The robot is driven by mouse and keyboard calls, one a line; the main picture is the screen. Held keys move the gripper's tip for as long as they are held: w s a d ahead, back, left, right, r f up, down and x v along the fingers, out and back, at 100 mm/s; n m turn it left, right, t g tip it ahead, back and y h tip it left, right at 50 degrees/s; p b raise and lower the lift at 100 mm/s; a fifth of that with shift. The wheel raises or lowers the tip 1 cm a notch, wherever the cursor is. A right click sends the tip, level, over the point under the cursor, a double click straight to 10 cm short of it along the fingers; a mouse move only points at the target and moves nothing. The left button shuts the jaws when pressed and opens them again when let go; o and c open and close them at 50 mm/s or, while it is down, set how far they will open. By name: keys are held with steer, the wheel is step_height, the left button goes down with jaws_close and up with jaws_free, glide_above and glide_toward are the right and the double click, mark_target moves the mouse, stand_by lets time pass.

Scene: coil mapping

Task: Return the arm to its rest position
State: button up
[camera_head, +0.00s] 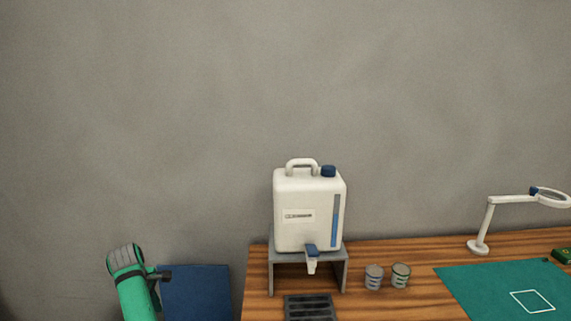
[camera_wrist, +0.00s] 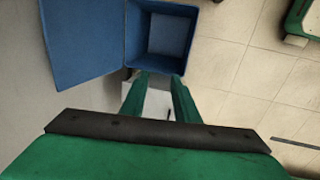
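My gripper (camera_wrist: 161,80) shows in the wrist view with its two green fingers apart. Nothing is visibly clasped between them; a pale patch with a small dark mark shows in the gap, and I cannot tell what it is. Past the fingertips is a blue bin (camera_wrist: 167,62) with its lid (camera_wrist: 82,40) open to the left. The bin's inside looks empty. In the head view, part of my green arm (camera_head: 136,292) rises at the lower left, in front of a blue panel (camera_head: 197,291). My gripper's fingers cannot be made out in that view.
A wooden bench (camera_head: 400,305) starts right of my arm. It bears a white jug (camera_head: 308,210) with a tap on a grey stand (camera_head: 347,273), two small cups (camera_head: 374,278), a green mat (camera_head: 480,285) and a magnifier lamp (camera_head: 488,220). Tiled floor (camera_wrist: 235,70) lies right of the bin.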

steer(key=s+d+f+m+t+y, duration=0.1)
steer(key=s+d+f+m, duration=0.3)
steer(key=f, duration=0.8)
steer(key=s+d+f+t+y, duration=0.1)
steer(key=d+f+t, duration=0.1)
steer(key=d+f, duration=0.65)
steer(key=s+d+f+m+t, duration=0.1)
steer(key=s+d+f+m, duration=0.2)
steer(key=s+d+f, duration=0.3)
steer(key=s+d+f+m+t, duration=0.2)
steer(key=s+d+f, duration=0.3)
steer(key=s, duration=0.4)
steer(key=s+d+r+m+t, duration=0.25)
steer(key=s+d+r, duration=0.2)
steer(key=s, duration=0.45)
steer(key=s+d+r+m+t, duration=0.1)
steer(key=s+d+r+m, duration=0.25)
steer(key=s+d, duration=0.4)
steer(key=s+d+r+m+t+h, duration=0.1)
steer(key=s+d+r+t, duration=0.1)
steer(key=s+r, duration=0.5)
steer(key=s+d+r+m+t+h, duration=0.1)
steer(key=s+d+r+m, duration=0.1)
steer(key=s+r, duration=0.5)
step_height(320, 180, up, 6)
steer(key=shift+s+d+r+m+t, duration=0.1)
steer(key=shift+s+d+m+t, duration=0.2)
steer(key=shift+s+d+t, duration=0.1)
